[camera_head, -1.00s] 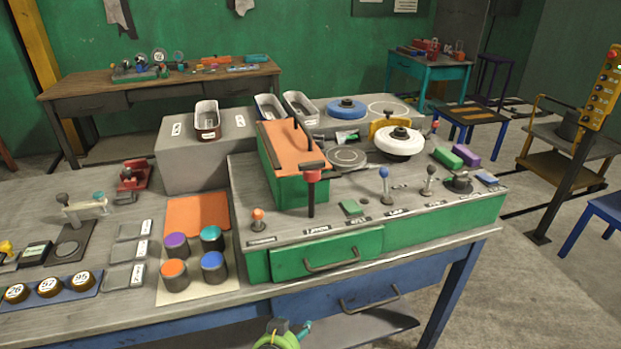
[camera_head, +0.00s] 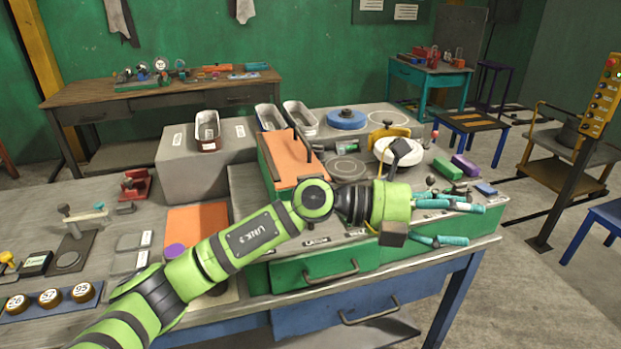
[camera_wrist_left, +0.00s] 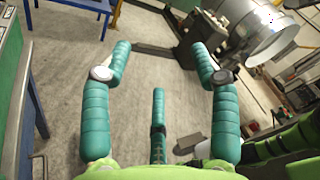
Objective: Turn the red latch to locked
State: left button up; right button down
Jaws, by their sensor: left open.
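A red fixture with a small dark top (camera_head: 136,185) stands on the left part of the bench; I cannot tell if it is the latch. The red-capped lever seen earlier at the middle of the green console is hidden behind my left arm. My left gripper (camera_head: 466,223) is open and empty. It reaches across the console and points right, over the console's front right edge. In the left wrist view its teal fingers (camera_wrist_left: 161,50) are spread, with only floor and distant equipment between them. My right gripper is not in view.
The green console (camera_head: 310,268) carries an orange sloped block (camera_head: 285,155), a white wheel (camera_head: 385,151) and green and purple blocks near my gripper. Colored knobs stand partly hidden under my arm. A yellow button panel (camera_head: 600,95) stands at the right. Open floor lies right of the bench.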

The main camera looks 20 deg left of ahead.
pick_arm(q)
jog(key=w+a+f+m+y, duration=0.2)
jog(key=w+a+y, duration=0.1)
jog(key=y, duration=0.1)
notch_tip(320, 180, up, 2)
jog(key=n+t+y, duration=0.1)
jog(key=n+y, duration=0.1)
jog(key=y, duration=1)
send_over(309, 177)
jog(key=s, duration=0.2)
jog(key=shift+s+a+r+p, duration=0.1)
jog(key=shift+a+r+p, duration=0.05)
jog(key=shift+a+p, duration=0.2)
jog(key=p+x, duration=0.1)
jog(key=x, duration=0.4)
jog(key=shift+p, duration=0.4)
jog(key=shift+w+d+f, duration=0.15)
jog(key=shift+w+f, duration=0.2)
jog(key=shift+f, duration=0.15)
